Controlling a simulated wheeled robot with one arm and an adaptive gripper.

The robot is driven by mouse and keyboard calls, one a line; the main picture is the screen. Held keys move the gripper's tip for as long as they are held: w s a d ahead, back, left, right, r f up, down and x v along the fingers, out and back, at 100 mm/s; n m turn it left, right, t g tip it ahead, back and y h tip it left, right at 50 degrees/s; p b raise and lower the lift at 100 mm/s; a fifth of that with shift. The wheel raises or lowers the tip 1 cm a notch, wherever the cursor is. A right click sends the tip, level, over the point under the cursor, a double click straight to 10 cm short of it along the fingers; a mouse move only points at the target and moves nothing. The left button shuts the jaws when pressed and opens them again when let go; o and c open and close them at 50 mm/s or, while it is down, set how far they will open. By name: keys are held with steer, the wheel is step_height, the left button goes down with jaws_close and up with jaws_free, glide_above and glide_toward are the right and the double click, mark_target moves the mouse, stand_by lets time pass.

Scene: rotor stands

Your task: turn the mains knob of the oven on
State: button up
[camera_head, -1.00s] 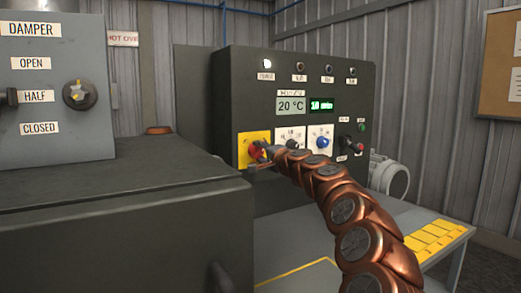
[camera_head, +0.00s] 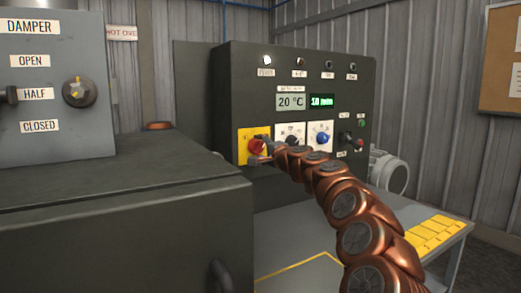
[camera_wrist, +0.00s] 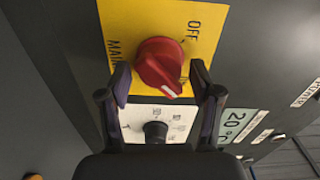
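The red mains knob (camera_head: 257,146) sits on a yellow plate (camera_head: 244,153) at the lower left of the dark oven control panel (camera_head: 225,100). In the wrist view the knob (camera_wrist: 158,66) shows a white mark at its lower right end, and the plate reads OFF and part of MAIN. My gripper (camera_head: 262,152) is at the knob's right side in the head view. In the wrist view my gripper (camera_wrist: 160,72) is open, with one finger on each side of the knob and visible gaps between. A white lamp (camera_head: 267,60) above the POWER label looks bright.
Right of the knob are a black dial (camera_head: 291,140), a blue dial (camera_head: 322,138) and a small red-tipped lever (camera_head: 359,142). Displays read 20 °C and 10 min. A dark cabinet (camera_head: 120,215) and a damper box (camera_head: 65,140) stand at left.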

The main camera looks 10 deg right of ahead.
steer(key=shift+o, duration=0.5)
steer(key=shift+v, duration=1)
steer(key=shift+s+d, duration=0.2)
steer(key=shift+s, duration=0.45)
steer(key=shift+v, duration=0.8)
glide_toward(261, 147)
steer(key=shift+v, duration=1)
steer(key=shift+f, duration=0.2)
